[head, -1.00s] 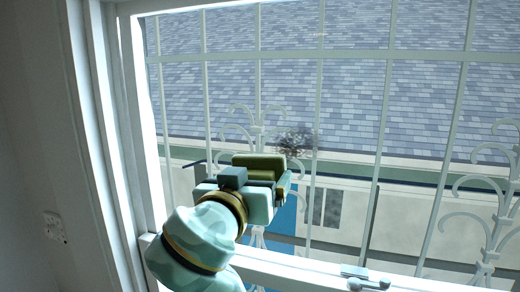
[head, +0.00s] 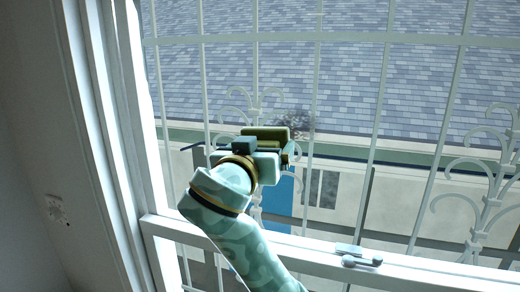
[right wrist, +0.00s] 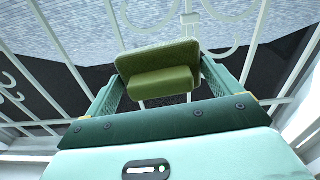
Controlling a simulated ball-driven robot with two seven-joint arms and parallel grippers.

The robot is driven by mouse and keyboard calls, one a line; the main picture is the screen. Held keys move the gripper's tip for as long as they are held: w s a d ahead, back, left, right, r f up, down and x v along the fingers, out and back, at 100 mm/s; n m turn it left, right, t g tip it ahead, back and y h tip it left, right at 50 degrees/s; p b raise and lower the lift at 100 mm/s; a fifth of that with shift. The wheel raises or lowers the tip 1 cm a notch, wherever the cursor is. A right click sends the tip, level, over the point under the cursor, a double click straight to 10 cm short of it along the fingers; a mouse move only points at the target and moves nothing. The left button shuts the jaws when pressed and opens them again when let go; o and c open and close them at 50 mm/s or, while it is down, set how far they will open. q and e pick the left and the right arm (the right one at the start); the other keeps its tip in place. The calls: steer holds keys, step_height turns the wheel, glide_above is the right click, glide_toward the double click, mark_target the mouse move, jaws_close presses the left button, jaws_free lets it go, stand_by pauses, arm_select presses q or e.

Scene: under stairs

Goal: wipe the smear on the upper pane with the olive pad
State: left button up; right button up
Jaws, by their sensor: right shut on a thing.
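The smear (head: 294,121) is a dark, speckled patch on the upper pane (head: 345,108). My right gripper (head: 270,146) is in front of the pane, shut on the olive pad (head: 264,132). In the head view the pad is just left of the smear and slightly below it, its right end close to the smear's lower left edge. In the right wrist view the olive pad (right wrist: 160,62) sits between the fingers, with its broad face toward the pane. Whether the pad touches the glass I cannot tell. My left gripper is not in view.
White window bars and scroll ironwork (head: 478,200) show across the pane. A white rail (head: 305,255) with a latch (head: 360,258) runs below it. The white frame (head: 112,130) and a wall with a socket (head: 57,208) are at left.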

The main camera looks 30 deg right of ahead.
steer(key=shift+x, duration=0.9)
stand_by(0.3)
